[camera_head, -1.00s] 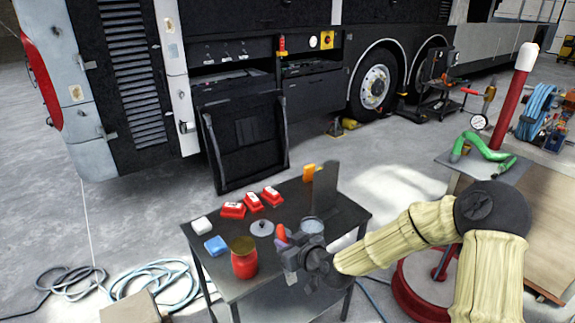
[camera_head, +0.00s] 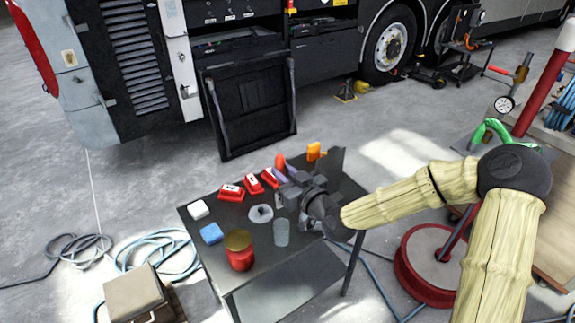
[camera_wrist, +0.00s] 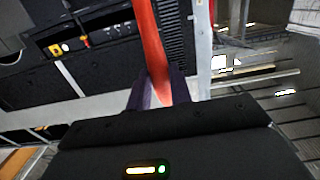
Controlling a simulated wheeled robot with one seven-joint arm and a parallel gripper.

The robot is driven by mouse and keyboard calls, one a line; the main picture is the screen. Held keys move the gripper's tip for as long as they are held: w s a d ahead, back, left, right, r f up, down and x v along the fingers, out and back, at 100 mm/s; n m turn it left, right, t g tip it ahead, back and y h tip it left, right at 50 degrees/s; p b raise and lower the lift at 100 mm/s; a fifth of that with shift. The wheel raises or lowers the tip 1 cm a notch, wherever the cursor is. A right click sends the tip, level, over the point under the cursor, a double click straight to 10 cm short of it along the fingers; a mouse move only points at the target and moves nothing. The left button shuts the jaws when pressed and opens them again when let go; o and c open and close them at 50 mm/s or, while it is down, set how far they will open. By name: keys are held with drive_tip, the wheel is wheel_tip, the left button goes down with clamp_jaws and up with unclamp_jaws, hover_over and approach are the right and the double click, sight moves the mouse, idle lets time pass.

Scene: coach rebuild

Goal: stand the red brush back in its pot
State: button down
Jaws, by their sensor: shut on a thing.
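My gripper (camera_head: 284,176) is shut on the red brush (camera_head: 281,161), over the back part of the dark table, just right of the red boxes. In the wrist view the brush (camera_wrist: 150,40) rises from between the dark purple fingers (camera_wrist: 156,92). Its lower end is hidden by the gripper. A grey, see-through cup (camera_head: 281,233), which looks like the pot, stands upright near the table's front right. It looks empty, and the gripper is behind it and apart from it.
The table (camera_head: 215,258) also holds a red jar (camera_head: 239,257), a grey disc (camera_head: 260,214), red boxes (camera_head: 232,193), a blue block (camera_head: 211,233), a white block (camera_head: 198,210) and an orange thing (camera_head: 315,151). An upright dark plate (camera_head: 336,160) stands close right of the gripper.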

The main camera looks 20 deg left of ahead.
drive_tip(key=shift+s, duration=0.15)
drive_tip(key=shift+f, duration=0.15)
wheel_tip(320, 180, down, 12)
drive_tip(key=b, duration=1)
drive_tip(key=shift+f, duration=0.15)
idle(0.5)
